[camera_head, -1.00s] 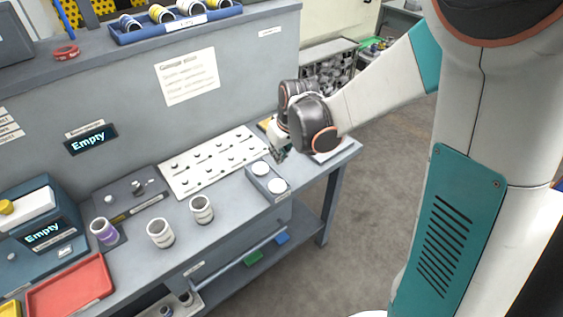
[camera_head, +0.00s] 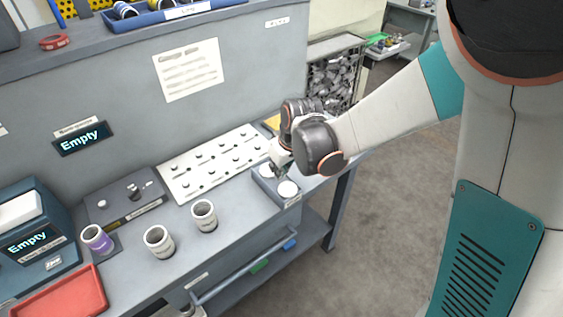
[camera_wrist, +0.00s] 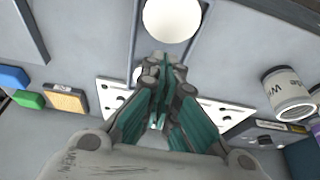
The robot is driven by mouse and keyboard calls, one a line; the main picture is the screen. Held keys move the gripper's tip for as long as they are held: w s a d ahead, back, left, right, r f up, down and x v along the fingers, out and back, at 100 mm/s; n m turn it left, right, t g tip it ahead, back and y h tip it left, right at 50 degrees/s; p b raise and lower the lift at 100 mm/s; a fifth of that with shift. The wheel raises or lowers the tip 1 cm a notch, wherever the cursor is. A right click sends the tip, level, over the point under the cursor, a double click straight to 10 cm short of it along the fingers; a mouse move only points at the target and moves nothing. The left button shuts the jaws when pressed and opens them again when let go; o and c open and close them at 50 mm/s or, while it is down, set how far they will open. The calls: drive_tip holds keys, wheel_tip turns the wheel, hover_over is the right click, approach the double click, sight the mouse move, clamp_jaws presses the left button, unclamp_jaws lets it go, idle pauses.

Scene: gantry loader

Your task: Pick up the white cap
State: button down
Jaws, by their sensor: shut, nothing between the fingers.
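Two round white caps sit in a small grey tray (camera_head: 278,203) near the right end of the bench. The nearer white cap (camera_head: 288,189) is in plain view. The farther white cap (camera_head: 265,171) is partly covered by my gripper (camera_head: 277,168), which points down above that end of the tray. In the wrist view, one white cap (camera_wrist: 172,18) lies at the top edge, just beyond the shut fingertips (camera_wrist: 165,62). A second cap is mostly hidden behind the fingers. My gripper holds nothing.
A white pegged board (camera_head: 215,163) lies left of the tray against the upright panel (camera_head: 120,100). Several labelled cups, including one white cup (camera_head: 204,215), stand further left. A red tray (camera_head: 62,300) is at the lower left.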

sight(288, 190)
drive_tip(key=shift+x, duration=1.15)
drive_tip(key=shift+s+d+b, duration=0.2)
drive_tip(key=shift+s+d, duration=0.2)
drive_tip(key=shift+s, duration=0.2)
drive_tip(key=shift+s+d+b, duration=0.15)
drive_tip(key=shift+s+d, duration=0.2)
drive_tip(key=shift+s, duration=0.2)
drive_tip(key=shift+w, duration=0.1)
drive_tip(key=shift+r, duration=0.1)
